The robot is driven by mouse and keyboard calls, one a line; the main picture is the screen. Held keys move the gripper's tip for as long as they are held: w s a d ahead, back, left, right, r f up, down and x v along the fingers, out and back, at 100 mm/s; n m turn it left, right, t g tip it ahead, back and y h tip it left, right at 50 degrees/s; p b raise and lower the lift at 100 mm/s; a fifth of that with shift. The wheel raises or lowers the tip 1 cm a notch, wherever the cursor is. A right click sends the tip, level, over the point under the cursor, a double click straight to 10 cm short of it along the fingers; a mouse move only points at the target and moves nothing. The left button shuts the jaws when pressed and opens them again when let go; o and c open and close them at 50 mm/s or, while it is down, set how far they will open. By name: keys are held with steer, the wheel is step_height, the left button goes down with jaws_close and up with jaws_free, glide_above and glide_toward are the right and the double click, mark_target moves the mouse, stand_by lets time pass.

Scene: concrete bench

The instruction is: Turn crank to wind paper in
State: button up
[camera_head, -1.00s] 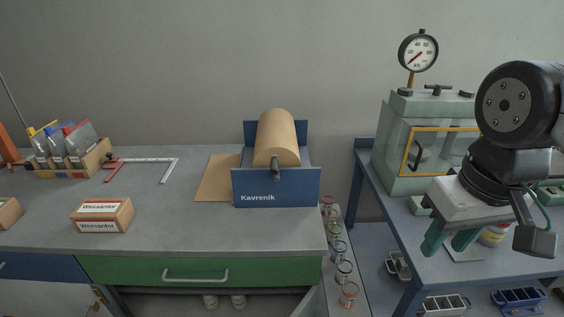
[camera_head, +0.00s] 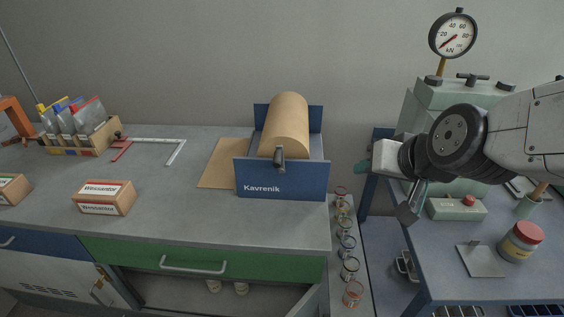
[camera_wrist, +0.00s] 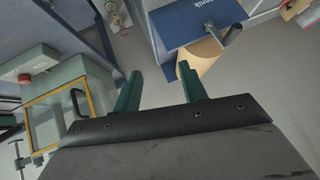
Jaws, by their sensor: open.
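A blue box labelled Kavrenik (camera_head: 283,186) stands on the bench with a brown paper roll (camera_head: 287,118) in it. A brown sheet (camera_head: 222,172) lies flat on its left. The crank (camera_head: 279,157), with a dark grip, is on the box's front. In the wrist view the crank (camera_wrist: 232,34) sticks out in front of the roll (camera_wrist: 204,56), upper right of my fingers. My gripper (camera_head: 366,167) is to the right of the box, pointing left towards it. Its green fingers (camera_wrist: 161,88) are apart and empty in the wrist view, not touching the crank.
Several glass jars (camera_head: 347,243) stand in a row right of the bench, below my gripper. A pale green press with a gauge (camera_head: 453,35) and a red-lidded jar (camera_head: 521,241) are on the right table. A labelled box (camera_head: 104,198) and rack (camera_head: 93,135) stand left.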

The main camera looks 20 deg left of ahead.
mark_target(277, 166)
steer(key=s+a+f+t, duration=0.1)
steer(key=a+f+t, duration=0.35)
steer(key=a, duration=0.55)
steer(key=s+a+f+t, duration=0.25)
steer(key=a+t, duration=0.35)
steer(key=a, duration=0.3)
steer(key=shift+m+h, duration=0.3)
steer(key=shift+x, duration=4.35)
steer(key=shift+a, duration=0.1)
jaws_close()
